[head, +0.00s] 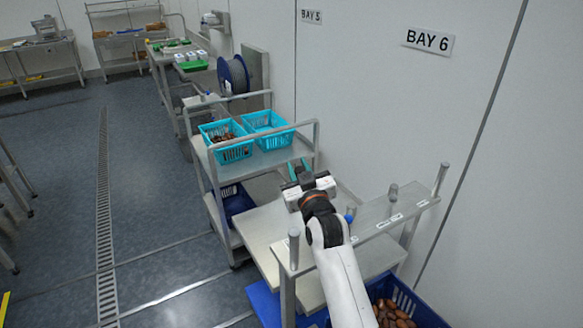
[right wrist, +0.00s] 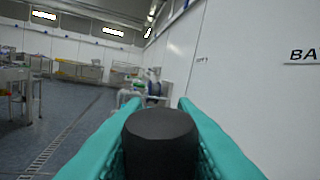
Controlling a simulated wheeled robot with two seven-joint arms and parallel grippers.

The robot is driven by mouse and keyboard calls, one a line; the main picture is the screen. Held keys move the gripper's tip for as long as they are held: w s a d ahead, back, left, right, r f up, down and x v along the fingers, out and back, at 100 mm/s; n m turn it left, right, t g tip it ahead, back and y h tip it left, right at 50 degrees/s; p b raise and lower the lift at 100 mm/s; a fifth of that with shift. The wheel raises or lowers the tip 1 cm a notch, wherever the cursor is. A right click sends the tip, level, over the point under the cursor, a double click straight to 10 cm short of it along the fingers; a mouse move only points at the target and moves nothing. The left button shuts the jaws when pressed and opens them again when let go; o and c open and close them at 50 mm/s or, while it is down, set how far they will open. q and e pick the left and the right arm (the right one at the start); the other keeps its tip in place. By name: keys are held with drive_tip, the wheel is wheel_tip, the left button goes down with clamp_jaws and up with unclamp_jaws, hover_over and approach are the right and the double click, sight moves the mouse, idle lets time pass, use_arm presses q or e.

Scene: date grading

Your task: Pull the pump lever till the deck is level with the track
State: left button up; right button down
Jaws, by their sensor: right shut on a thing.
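My right gripper (head: 300,172) reaches forward over the steel cart in the head view. In the right wrist view, its teal fingers (right wrist: 160,125) are shut on a black round-topped grip (right wrist: 162,140), apparently the pump lever's end. The rest of the lever is hidden. A pale flat surface (head: 262,228), perhaps the deck, lies below the gripper beside a grey steel shelf (head: 375,215) with upright posts. I cannot tell which part is the track, or whether the deck is level with it. My left gripper is not in view.
The steel cart (head: 284,157) carries two turquoise baskets, one (head: 226,152) holding dates. A blue crate of dates (head: 425,310) sits at the lower right. A cable reel (head: 233,76) stands beyond the cart. The wall is close on the right; open floor (head: 155,190) lies left.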

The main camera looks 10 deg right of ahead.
drive_tip(key=shift+f, duration=0.15)
drive_tip(key=shift+w+d+r, duration=0.1)
drive_tip(key=shift+d+r, duration=0.1)
drive_tip(key=d+m+p, duration=0.1)
drive_tip(key=d, duration=0.1)
drive_tip(key=w+d+m+p, duration=0.1)
drive_tip(key=shift+w+d+r, duration=0.15)
drive_tip(key=shift+d, duration=0.2)
